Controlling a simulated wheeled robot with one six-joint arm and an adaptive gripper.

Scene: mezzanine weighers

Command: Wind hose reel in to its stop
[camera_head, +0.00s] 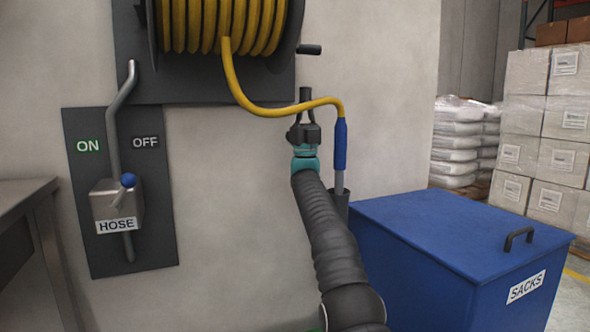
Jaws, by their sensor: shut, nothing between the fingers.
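The hose reel (149,40) is on a dark wall plate at the top, partly cut off by the frame. Yellow hose (240,92) is wound on it, and one length hangs out and runs right to a blue-handled nozzle (340,146). The nozzle points down into a dark holder (341,203) beside the blue bin. A dark crank handle (309,49) sticks out at the reel's right side. My gripper (305,94) is shut and empty, pointing up below the crank handle. It overlaps the hose in the picture; I cannot tell whether they touch.
A valve box labelled HOSE (100,206) with a blue-knobbed lever is on an ON/OFF panel (155,235) at left. A bench (25,186) stands far left. A blue SACKS bin (455,225) fills the lower right. Boxes (520,152) and wrapped sacks (455,150) stand behind.

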